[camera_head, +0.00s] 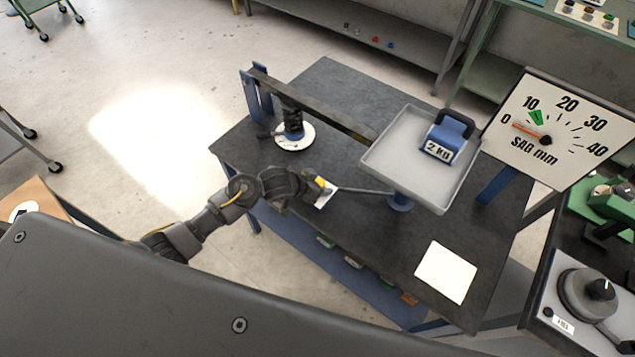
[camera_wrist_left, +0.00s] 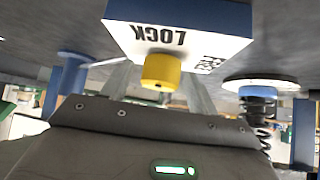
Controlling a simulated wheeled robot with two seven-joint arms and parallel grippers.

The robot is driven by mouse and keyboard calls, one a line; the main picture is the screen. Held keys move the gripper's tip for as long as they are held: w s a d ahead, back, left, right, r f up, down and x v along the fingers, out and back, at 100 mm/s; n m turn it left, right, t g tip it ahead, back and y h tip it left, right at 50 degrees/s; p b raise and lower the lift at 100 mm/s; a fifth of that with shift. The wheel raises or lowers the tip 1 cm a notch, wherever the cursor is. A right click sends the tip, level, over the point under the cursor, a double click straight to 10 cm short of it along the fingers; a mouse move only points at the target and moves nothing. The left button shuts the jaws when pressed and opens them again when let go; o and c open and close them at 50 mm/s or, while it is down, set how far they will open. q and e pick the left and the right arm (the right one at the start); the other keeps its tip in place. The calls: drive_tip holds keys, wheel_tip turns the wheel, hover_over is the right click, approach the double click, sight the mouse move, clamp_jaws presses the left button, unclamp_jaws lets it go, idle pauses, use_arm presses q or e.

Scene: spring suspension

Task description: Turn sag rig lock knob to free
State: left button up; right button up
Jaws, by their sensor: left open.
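The sag rig lock knob (camera_wrist_left: 160,72) is a yellow cylinder on a blue block with a white label plate (camera_wrist_left: 196,48). The knob's setting cannot be told. In the head view the yellow knob (camera_head: 320,182) shows small at the tip of my left gripper (camera_head: 311,188), which partly hides the block. My left gripper is open, its fingers (camera_wrist_left: 157,92) on either side of the knob in the left wrist view; contact cannot be told. My right gripper is not in view.
The rig stands on a dark table (camera_head: 330,95). A grey tray (camera_head: 385,165) holds a blue 2 kg weight (camera_head: 447,138). The sag dial (camera_head: 550,135) has its needle near the low end. A spring (camera_head: 293,122) stands left. A white card (camera_head: 446,272) lies at front right.

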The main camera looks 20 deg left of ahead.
use_arm(q)
drive_tip(key=c, duration=1)
